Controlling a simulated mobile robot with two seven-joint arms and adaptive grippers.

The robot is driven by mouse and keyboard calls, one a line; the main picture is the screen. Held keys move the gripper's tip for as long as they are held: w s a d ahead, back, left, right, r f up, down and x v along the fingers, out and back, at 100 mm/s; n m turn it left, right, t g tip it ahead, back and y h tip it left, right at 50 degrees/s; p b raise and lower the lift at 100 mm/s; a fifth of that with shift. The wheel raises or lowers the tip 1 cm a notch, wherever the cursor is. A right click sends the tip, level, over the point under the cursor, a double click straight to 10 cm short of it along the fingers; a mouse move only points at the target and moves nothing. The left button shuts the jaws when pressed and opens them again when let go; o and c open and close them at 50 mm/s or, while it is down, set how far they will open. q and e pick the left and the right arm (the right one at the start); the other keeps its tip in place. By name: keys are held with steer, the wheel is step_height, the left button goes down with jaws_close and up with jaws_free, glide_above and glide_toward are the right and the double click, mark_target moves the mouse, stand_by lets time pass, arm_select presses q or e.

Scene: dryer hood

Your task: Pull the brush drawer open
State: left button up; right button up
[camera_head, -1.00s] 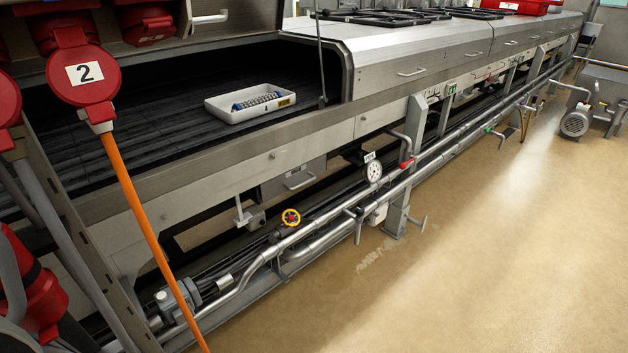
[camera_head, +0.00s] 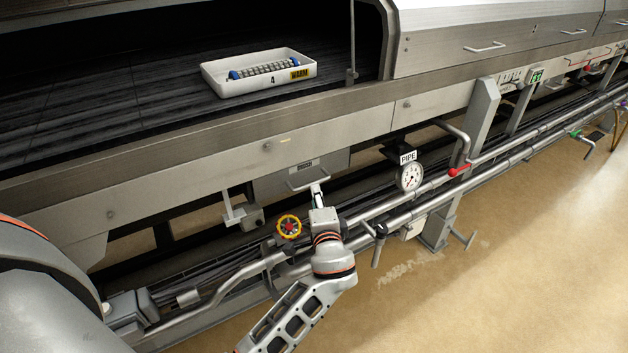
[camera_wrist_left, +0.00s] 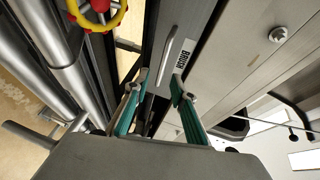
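The brush drawer (camera_head: 275,186) is a grey metal box front under the dryer's side rail, with a small label and a bar handle (camera_head: 308,181). It looks shut. My left gripper (camera_head: 318,190) reaches up from below, close to the handle. In the left wrist view the BRUSH label (camera_wrist_left: 184,59) sits beside the handle (camera_wrist_left: 170,62). There the green-padded fingers of my left gripper (camera_wrist_left: 160,82) are apart, with the handle's near end showing between their tips. Whether they touch it I cannot tell. My right gripper is not in view.
A yellow handwheel (camera_head: 289,226) and steel pipes (camera_head: 400,214) run just below and in front of the drawer. A gauge (camera_head: 411,177) marked PIPE stands to the right. A white tray (camera_head: 230,86) with a brush roller lies on the belt above. The floor at right is clear.

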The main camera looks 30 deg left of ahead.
arm_select(q)
steer(key=b+x, duration=0.1)
steer(key=x, duration=0.6)
steer(key=shift+w+a+r, duration=0.15)
steer(key=shift+w+a, duration=0.05)
steer(key=shift+a, duration=0.1)
jaws_close()
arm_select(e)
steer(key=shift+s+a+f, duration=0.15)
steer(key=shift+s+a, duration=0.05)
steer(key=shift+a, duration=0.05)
